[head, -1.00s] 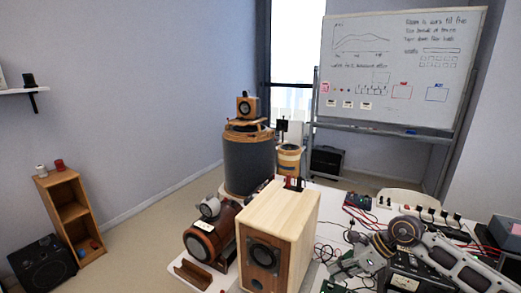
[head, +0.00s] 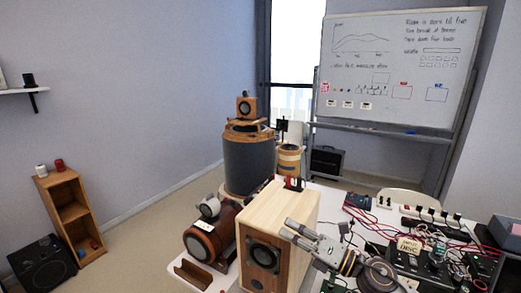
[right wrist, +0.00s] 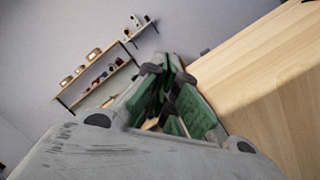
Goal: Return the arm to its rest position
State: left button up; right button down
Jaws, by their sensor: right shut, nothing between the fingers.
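My right gripper (head: 288,229) reaches in from the lower right in the head view. Its fingertips point left and appear in front of the right side of the light wooden speaker (head: 277,212); I cannot tell whether they touch it. The gripper is shut with nothing in it. In the right wrist view its green-padded fingers (right wrist: 165,100) show, with a pale wooden surface (right wrist: 265,85) close on the right. My left gripper is not in view.
A white table (head: 325,205) carries the speaker, a brown cylindrical device (head: 205,243), a black device with knobs (head: 425,262) and many cables. A dark grey drum-shaped thing (head: 248,165) stands behind. A whiteboard (head: 400,65) stands at the back.

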jog(key=w+d+f+m+t+h, duration=0.15)
jog(key=d+m+t+h, duration=0.4)
jog(key=m, duration=0.55)
jog(key=w+d+f+m+t+h, duration=0.1)
jog(key=d+f+m+t+h, duration=0.15)
jog(key=d+m+h, duration=0.55)
jog(key=s+d+f+m+g+h, duration=0.2)
jog(key=s+f+m+g+h, duration=0.35)
jog(key=f+m, duration=0.6)
jog(key=s+a+f+m+g+y, duration=0.1)
jog(key=s+f+m+g, duration=0.1)
jog(key=s+f+g, duration=0.6)
jog(key=s+f+m+g+y, duration=0.2)
jog(key=s+f, duration=0.3)
jog(key=s, duration=0.6)
jog(key=s+f+g, duration=0.2)
jog(key=s+f, duration=0.1)
jog(key=f, duration=3.1)
jog(key=s+d+f, duration=0.2)
jog(key=s+f, duration=0.7)
jog(key=s, duration=0.2)
jog(key=s+d+f, duration=0.1)
jog(key=s+f, duration=0.8)
jog(key=s, duration=0.2)
jog(key=shift+d+f+g+h, duration=0.3)
jog(key=shift+d+g, duration=0.05)
